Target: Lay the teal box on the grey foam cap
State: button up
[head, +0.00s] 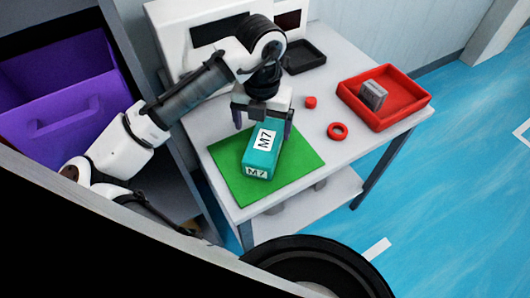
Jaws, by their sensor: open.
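The teal box (261,160), with white "M7" labels on its top and near end, lies on a green mat (229,173) on the table. My gripper (263,124) is open above the box's far end, with one finger to the left and one to the right. I cannot tell if the fingers touch the box. I cannot clearly pick out the grey foam cap. A small grey block (374,94) stands in a red tray, and I cannot tell whether it is the cap.
The red tray (407,111) is at the table's right end. A red ring (338,131) and a small red piece (311,103) lie between it and the mat. A black tray (304,57) and a white machine (177,39) stand at the back. A purple bin (65,125) is at left.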

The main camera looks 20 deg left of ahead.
jog(key=shift+w+d+f+b, duration=0.1)
jog(key=shift+f+b, duration=1.1)
jog(key=shift+f, duration=0.5)
jog(key=shift+w+d+f+b, duration=0.1)
jog(key=shift+f+b, duration=1.1)
jog(key=shift+f, duration=0.5)
jog(key=shift+r, duration=0.1)
jog(key=c, duration=1.4)
jog(key=shift+o, duration=0.2)
notch_tip(320, 180, up, 20)
jog(key=p, duration=1.6)
